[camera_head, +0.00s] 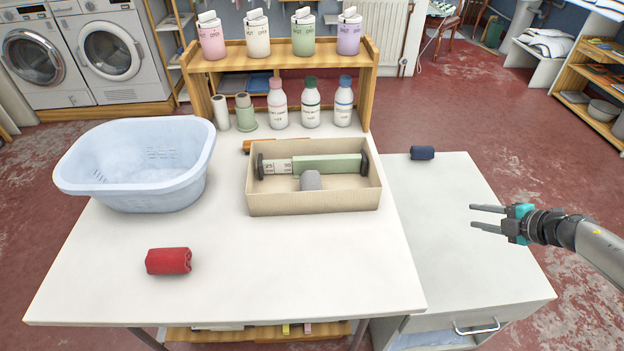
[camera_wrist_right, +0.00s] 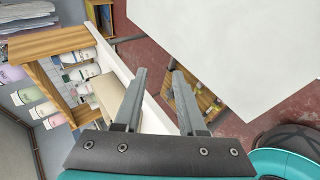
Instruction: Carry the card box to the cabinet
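The card box (camera_head: 314,204) is a low, open tan box on the white table, right of its middle. Inside it lie a green and white bar with dark ends (camera_head: 328,164) and a grey rounded piece (camera_head: 311,181). The white cabinet (camera_head: 450,215) stands against the table's right side, with a drawer and handle at its front. My right gripper (camera_head: 488,218) is open and empty over the cabinet's right side, apart from the box. In the right wrist view its two fingers (camera_wrist_right: 156,100) are spread with nothing between them. My left gripper is not in view.
A pale blue basin (camera_head: 140,185) stands at the table's left. A red roll (camera_head: 168,261) lies near the front. A dark blue roll (camera_head: 422,153) lies at the cabinet's back. A wooden shelf with bottles (camera_head: 280,62) stands behind the box. The cabinet's middle and front are clear.

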